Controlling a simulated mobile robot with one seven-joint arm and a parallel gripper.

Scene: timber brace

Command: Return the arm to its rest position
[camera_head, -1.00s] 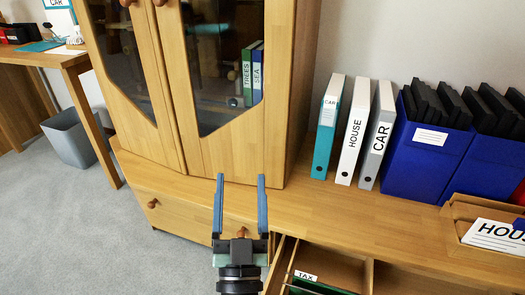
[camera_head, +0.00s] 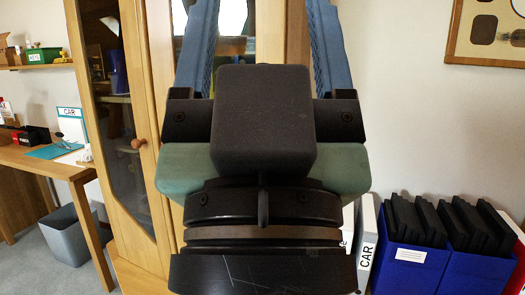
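My gripper (camera_head: 262,55) is large and close in the middle of the head view, pointing up. Its two blue fingers stand wide apart with nothing seen between them, so it is open. The finger tips run past the top edge. The gripper and wrist hide most of the wooden cabinet (camera_head: 145,200) behind them.
A desk (camera_head: 50,165) with papers stands at the left, with a grey bin (camera_head: 72,237) on the floor below. A framed picture (camera_head: 490,30) hangs on the wall.

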